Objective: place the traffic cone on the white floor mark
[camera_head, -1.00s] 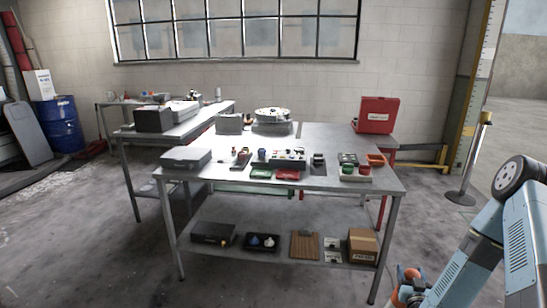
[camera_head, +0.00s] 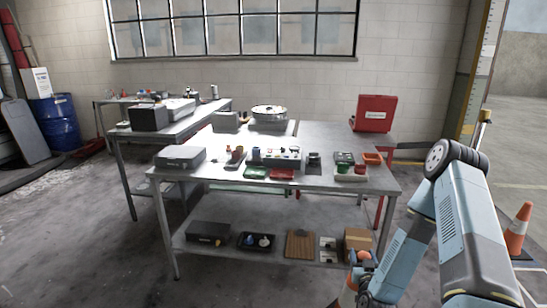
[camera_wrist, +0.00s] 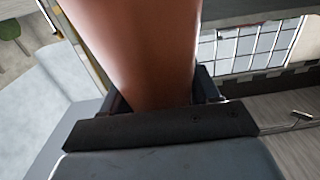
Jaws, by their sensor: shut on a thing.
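An orange traffic cone (camera_wrist: 140,45) fills the upper middle of the wrist view, close to the camera. My gripper (camera_wrist: 160,92) is shut on it, with a dark jaw at each side of its surface. In the head view, orange and white parts of the held cone (camera_head: 347,291) show at the bottom, left of my blue arm. The frame edge and my arm hide the rest of it.
A metal workbench (camera_head: 215,185) with a lower shelf stands ahead, close to my gripper. Another orange and white cone (camera_head: 519,230) stands on the floor at right, partly behind my arm. A stanchion post (camera_head: 480,130) stands behind my arm. Open floor lies left of the bench.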

